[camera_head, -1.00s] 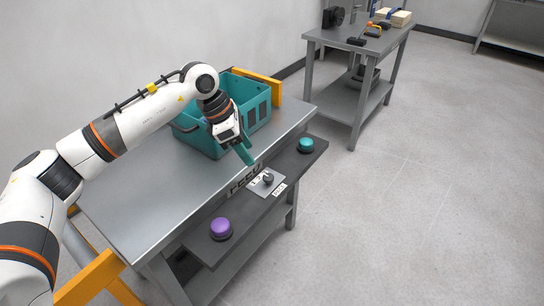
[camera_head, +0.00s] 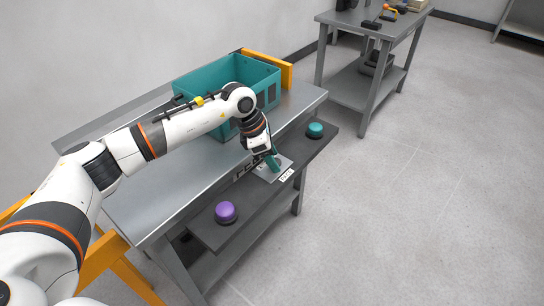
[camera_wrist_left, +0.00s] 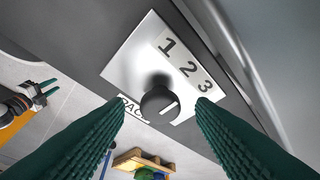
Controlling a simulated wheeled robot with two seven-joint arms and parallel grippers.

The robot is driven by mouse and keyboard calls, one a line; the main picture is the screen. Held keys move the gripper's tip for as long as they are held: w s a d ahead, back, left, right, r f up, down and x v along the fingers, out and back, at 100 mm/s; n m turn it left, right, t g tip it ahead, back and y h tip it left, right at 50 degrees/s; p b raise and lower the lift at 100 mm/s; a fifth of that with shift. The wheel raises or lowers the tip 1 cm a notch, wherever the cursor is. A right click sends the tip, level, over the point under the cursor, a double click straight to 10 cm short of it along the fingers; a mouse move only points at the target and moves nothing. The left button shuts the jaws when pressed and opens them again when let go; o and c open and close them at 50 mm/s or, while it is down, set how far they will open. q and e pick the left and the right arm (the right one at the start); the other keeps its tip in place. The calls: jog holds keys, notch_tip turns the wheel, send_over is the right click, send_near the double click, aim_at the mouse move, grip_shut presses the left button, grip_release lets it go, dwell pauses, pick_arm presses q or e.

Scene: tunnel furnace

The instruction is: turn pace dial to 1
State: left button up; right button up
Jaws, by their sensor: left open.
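The pace dial (camera_wrist_left: 160,102) is a dark round knob with a white mark, on a pale plate (camera_wrist_left: 122,66) printed 1, 2, 3. The mark lies on the knob's right side, toward the 3. A PACE label (camera_wrist_left: 130,108) is beside the knob. My left gripper (camera_head: 273,165) is over the plate, and its fingers hide the knob in the head view. In the left wrist view its green ribbed fingers (camera_wrist_left: 162,118) are open either side of the knob, apparently not touching it. My right gripper (camera_wrist_left: 44,91) shows open at the left of the wrist view.
A purple button (camera_head: 226,211) and a teal button (camera_head: 315,130) sit on the same dark shelf (camera_head: 252,190), either side of the plate. A teal crate (camera_head: 272,88) stands on the metal table (camera_head: 150,200) behind. Open floor lies to the right.

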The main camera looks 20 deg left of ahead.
pick_arm(q)
jog(key=shift+f, duration=0.15)
jog(key=shift+c, duration=0.5)
jog(key=c, duration=0.9)
jog(key=shift+o, duration=0.2)
